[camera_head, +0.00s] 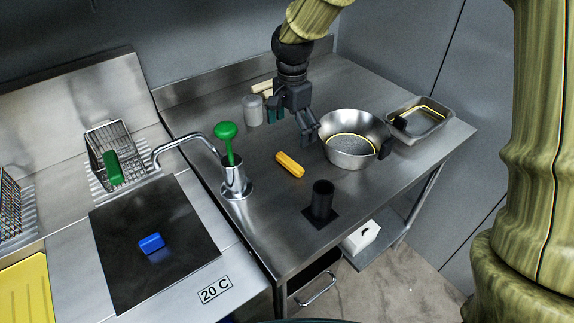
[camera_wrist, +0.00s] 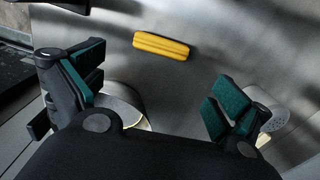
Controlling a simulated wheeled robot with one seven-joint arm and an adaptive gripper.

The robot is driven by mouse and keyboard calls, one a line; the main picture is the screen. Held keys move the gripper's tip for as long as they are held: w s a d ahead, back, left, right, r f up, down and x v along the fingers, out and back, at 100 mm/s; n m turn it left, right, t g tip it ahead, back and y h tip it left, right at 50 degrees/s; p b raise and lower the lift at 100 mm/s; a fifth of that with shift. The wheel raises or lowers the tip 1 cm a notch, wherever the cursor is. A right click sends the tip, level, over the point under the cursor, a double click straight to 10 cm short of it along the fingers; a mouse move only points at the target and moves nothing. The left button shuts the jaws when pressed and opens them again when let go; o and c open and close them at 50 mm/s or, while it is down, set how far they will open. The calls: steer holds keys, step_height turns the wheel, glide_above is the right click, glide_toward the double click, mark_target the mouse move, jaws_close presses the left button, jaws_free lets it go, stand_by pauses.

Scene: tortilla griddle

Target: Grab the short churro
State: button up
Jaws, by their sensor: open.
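The short churro (camera_head: 290,165) is a yellow-orange ridged stick lying on the steel table, left of the large metal bowl. In the wrist view the churro (camera_wrist: 161,46) lies beyond my fingertips, near the top middle and a little tilted. My gripper (camera_head: 290,122) is above the table, behind the churro and apart from it. In the wrist view my gripper (camera_wrist: 155,90) is open, its teal pads wide apart with nothing between them.
A metal bowl (camera_head: 349,155) and a steel tray (camera_head: 432,120) stand at right. A black holder (camera_head: 321,200) is in front of the churro. A metal container with a green-knobbed tool (camera_head: 227,131) is at left. A grey cylinder (camera_head: 253,110) stands behind.

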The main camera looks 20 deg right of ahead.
glide_above(290, 160)
step_height(290, 160, down, 5)
steer(key=shift+d+f+p, duration=0.15)
steer(key=shift+p, duration=0.15)
steer(key=shift+a+f+p, duration=0.2)
steer(key=shift+f+p, duration=0.6)
steer(key=shift+f, duration=2.15)
steer(key=shift+s, duration=0.1)
steer(key=shift+c, duration=0.2)
steer(key=c, duration=0.6)
